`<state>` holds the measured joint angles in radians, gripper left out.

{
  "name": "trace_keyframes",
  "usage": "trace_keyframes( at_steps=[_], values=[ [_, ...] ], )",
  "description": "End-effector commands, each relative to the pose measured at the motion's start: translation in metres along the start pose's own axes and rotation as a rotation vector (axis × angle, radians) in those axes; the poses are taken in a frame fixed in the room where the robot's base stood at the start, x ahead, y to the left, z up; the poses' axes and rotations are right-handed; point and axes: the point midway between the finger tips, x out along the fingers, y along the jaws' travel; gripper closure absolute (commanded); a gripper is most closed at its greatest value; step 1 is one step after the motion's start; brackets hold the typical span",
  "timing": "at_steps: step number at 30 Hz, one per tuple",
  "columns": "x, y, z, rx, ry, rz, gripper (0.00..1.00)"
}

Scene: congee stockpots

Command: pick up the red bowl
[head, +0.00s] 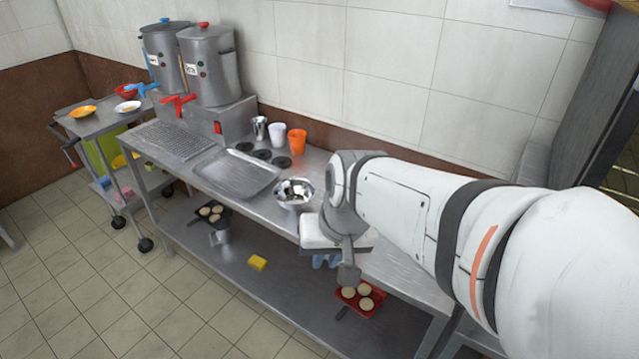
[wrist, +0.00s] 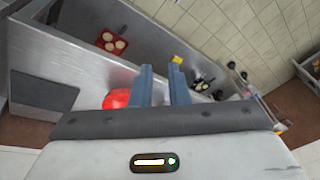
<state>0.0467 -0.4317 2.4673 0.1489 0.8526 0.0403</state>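A red rounded thing (wrist: 116,98) shows just left of the fingers, partly hidden by my gripper. I cannot tell whether it is the bowl.
The counter holds two stockpots (head: 208,65), a tray (head: 236,174), a steel bowl (head: 294,193), an orange cup (head: 297,141) and other cups. Below are a yellow sponge (head: 257,263) and a red bun tray (head: 362,298). The floor (head: 120,290) in front is clear.

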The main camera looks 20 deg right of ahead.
Motion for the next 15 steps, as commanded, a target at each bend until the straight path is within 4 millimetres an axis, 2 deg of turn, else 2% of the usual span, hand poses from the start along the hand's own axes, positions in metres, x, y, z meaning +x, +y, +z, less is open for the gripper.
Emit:
trace_keyframes(
  at_steps=[4, 8, 12, 15],
  values=[
    [0.034, 0.004, -0.044, 0.328, -0.028, -0.124, 0.85],
    [0.068, 0.024, -0.088, 0.662, -0.026, -0.222, 0.85],
    [0.107, 0.064, -0.130, 1.027, -0.006, -0.298, 0.85],
    [0.133, 0.097, -0.149, 1.257, 0.014, -0.330, 0.85]
  ],
)
